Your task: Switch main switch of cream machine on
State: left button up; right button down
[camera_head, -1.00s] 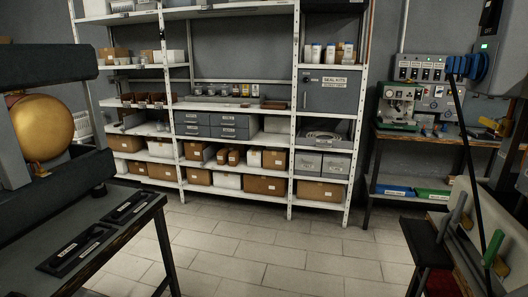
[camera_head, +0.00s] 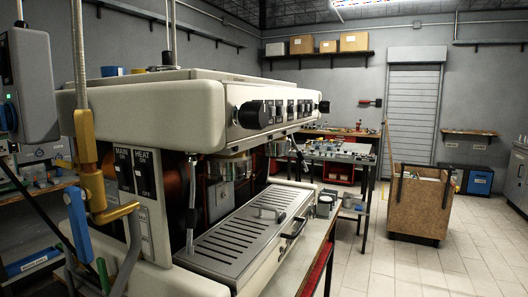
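The cream machine (camera_head: 165,106) stands on a bench and fills the left and middle of the head view. A switch panel is on its near left side. The main switch (camera_head: 124,175) is a black switch under a label reading "MAIN ON". The heat switch (camera_head: 145,173) is beside it on the right, with "ON" above and "OFF" below. The brass valve and pipe stand close to the left of the main switch. I cannot tell which way the main switch is set. Neither of my grippers is in view.
A brass valve (camera_head: 92,185) with a blue handle (camera_head: 76,222) rises at the front left. The slotted drip tray (camera_head: 235,238) juts out in front of the machine. A wooden cart (camera_head: 420,203) stands to the right. The tiled floor between the cart and the bench is clear.

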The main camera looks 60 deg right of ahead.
aim_at(120, 168)
jog(key=z, duration=1.6)
